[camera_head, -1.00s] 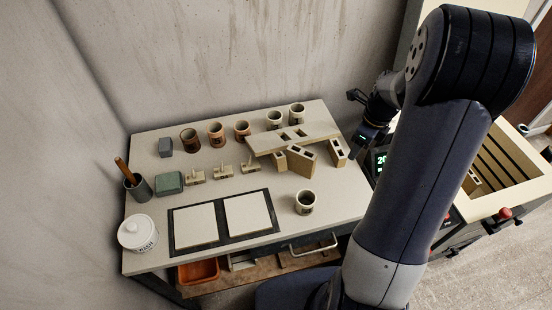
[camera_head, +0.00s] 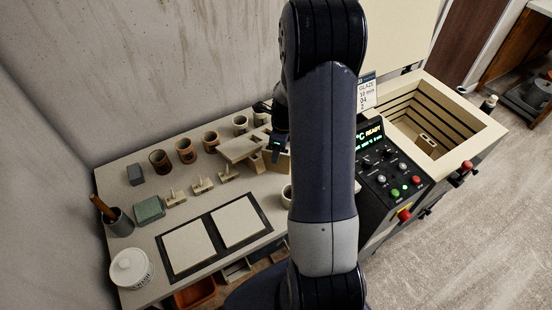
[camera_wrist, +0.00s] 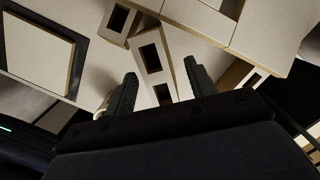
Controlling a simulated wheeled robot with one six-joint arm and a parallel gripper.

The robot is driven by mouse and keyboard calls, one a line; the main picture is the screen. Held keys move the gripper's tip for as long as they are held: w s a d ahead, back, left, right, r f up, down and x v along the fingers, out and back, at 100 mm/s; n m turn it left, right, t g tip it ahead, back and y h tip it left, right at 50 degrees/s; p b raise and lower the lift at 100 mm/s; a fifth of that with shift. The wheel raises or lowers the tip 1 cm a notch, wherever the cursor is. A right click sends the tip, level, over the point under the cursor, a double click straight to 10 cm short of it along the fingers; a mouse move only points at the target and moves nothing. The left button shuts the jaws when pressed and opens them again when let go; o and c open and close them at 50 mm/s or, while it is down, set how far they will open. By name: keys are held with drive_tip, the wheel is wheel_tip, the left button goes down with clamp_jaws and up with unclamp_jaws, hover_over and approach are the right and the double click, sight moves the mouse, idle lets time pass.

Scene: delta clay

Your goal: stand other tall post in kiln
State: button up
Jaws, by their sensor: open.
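My gripper (camera_wrist: 162,84) is open in the wrist view, with its fingers on either side of a pale clay-coloured post (camera_wrist: 155,68) that has dark holes. I cannot tell whether they touch it. Another holed post (camera_wrist: 117,22) is up and left of it, and a third (camera_wrist: 240,76) is to the right, partly behind a finger. In the head view my arm hides most of the posts and the fingertips. The kiln (camera_head: 487,134) is open at the right, and one holed post (camera_head: 428,139) is inside on its floor.
A pale kiln shelf (camera_head: 240,148) lies beside the posts; its edge fills the top of the wrist view. Mugs (camera_head: 184,151) stand along the back of the table. Two white tiles (camera_head: 240,222) lie in front. The control panel (camera_head: 385,175) is between table and kiln.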

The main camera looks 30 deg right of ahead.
drive_tip(key=f, duration=0.2)
drive_tip(key=f+p, duration=0.1)
drive_tip(key=f, duration=0.1)
drive_tip(key=shift+w+a, duration=0.1)
drive_tip(key=shift+a, duration=0.15)
drive_tip(key=shift+f, duration=0.4)
drive_tip(key=shift+f, duration=0.25)
clamp_jaws()
idle(0.5)
